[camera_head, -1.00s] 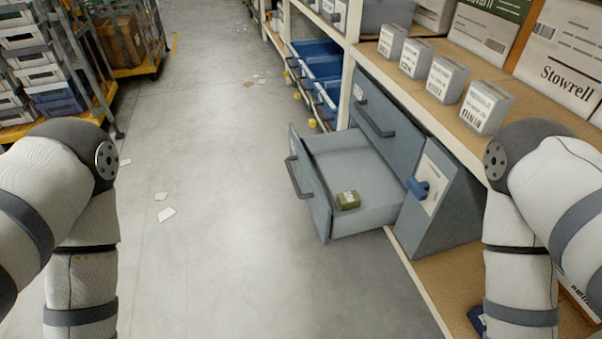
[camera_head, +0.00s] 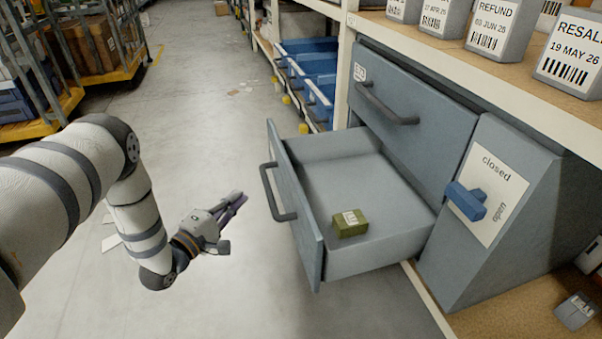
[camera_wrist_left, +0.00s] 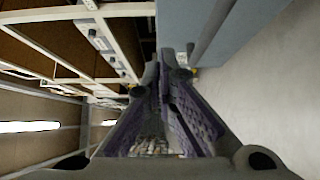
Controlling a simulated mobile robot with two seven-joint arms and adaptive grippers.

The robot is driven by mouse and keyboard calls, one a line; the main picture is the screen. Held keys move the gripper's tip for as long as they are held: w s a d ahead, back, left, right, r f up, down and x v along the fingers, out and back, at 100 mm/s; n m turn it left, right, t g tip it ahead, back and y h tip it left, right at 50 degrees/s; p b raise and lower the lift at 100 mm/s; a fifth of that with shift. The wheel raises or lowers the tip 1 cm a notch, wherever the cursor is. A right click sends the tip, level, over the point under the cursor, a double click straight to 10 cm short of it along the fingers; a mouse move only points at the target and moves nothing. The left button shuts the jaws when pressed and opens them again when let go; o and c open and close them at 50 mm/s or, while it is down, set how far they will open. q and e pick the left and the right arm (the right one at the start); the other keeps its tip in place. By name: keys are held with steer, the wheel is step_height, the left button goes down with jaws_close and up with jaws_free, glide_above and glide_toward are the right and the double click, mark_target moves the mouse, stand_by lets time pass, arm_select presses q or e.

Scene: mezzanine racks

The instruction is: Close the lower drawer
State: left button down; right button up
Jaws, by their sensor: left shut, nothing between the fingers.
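The lower drawer (camera_head: 298,205) of the grey cabinet is pulled out towards the aisle. Its dark handle (camera_head: 276,192) is on the front panel, and a small green box (camera_head: 350,223) lies inside it. The upper drawer (camera_head: 415,105) is shut. My left gripper (camera_head: 240,199) is to the left of the lower drawer's front, apart from the handle. Its fingers (camera_wrist_left: 178,72) are shut with nothing between them. A blue-grey panel (camera_wrist_left: 228,30) fills the upper right of the left wrist view. My right gripper is not in view.
A blue lever (camera_head: 466,201) sits on a plate marked closed and open, right of the drawers. Labelled grey boxes (camera_head: 497,28) stand on the shelf above. Blue bins (camera_head: 312,68) are farther back. The aisle floor (camera_head: 200,100) is mostly clear; a cart (camera_head: 100,55) stands at the left.

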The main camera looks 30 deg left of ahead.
arm_select(q)
steer(key=w+b, duration=0.1)
steer(key=w, duration=0.2)
steer(key=w+b, duration=0.1)
steer(key=w, duration=0.3)
steer(key=w+d+b, duration=0.1)
steer(key=w, duration=0.3)
steer(key=shift+w+d, duration=0.1)
steer(key=shift+w, duration=0.15)
steer(key=shift+w+d+r, duration=0.15)
steer(key=shift+w+d, duration=0.15)
steer(key=shift+w, duration=0.05)
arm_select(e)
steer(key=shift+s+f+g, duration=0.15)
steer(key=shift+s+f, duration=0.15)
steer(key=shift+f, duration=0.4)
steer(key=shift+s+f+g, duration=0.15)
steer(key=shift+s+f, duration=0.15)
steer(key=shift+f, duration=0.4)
